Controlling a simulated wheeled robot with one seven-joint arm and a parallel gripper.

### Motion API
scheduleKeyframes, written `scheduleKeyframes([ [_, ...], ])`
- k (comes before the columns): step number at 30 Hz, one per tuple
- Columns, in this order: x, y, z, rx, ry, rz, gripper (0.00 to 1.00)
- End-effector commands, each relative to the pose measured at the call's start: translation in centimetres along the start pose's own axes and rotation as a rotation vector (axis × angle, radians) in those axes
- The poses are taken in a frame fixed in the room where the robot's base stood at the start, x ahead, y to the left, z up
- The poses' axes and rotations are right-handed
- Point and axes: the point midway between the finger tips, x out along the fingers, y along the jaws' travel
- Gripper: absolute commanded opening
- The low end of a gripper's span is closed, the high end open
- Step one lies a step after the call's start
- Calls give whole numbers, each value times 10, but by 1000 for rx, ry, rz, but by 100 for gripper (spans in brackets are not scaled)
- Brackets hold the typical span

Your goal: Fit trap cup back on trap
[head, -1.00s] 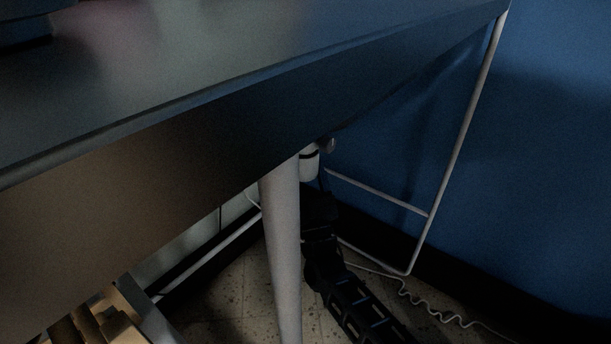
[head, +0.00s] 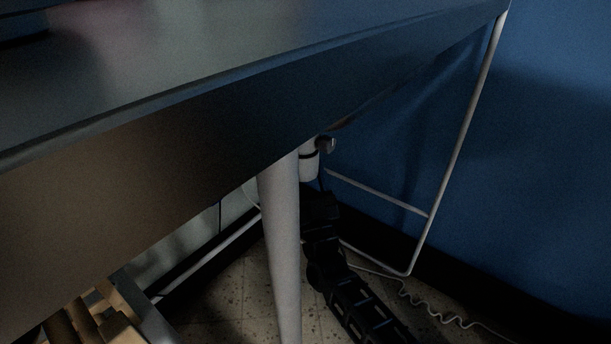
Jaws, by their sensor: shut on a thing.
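The white trap cup (head: 309,170) shows in the head view just under the basin's lower edge, behind the pale leg. It looks upright. A dark band separates it from the white trap (head: 306,147) above; I cannot tell whether the two touch. A rounded grey pipe piece (head: 327,145) sits to the right of the trap. My gripper (head: 322,183) is shut on the cup from below and right. Its fingers are dark and hard to make out, and the leg hides part of the cup's left side.
The wide basin (head: 190,110) covers the space above my arm. The pale leg (head: 281,250) stands close on the left. A white metal frame (head: 462,140) stands right, before the blue wall. A coiled cord (head: 440,312) lies on the floor. A wooden item (head: 115,315) is lower left.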

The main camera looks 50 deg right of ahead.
Motion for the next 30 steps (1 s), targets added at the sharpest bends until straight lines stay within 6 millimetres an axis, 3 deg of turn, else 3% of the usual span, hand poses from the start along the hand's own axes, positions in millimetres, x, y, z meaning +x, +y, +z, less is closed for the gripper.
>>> scheduleKeyframes([
  [27,12,0,-15,0,2,0,16],
  [28,11,0,-14,0,2,0,65],
  [30,11,0,-14,0,2,0,72],
])
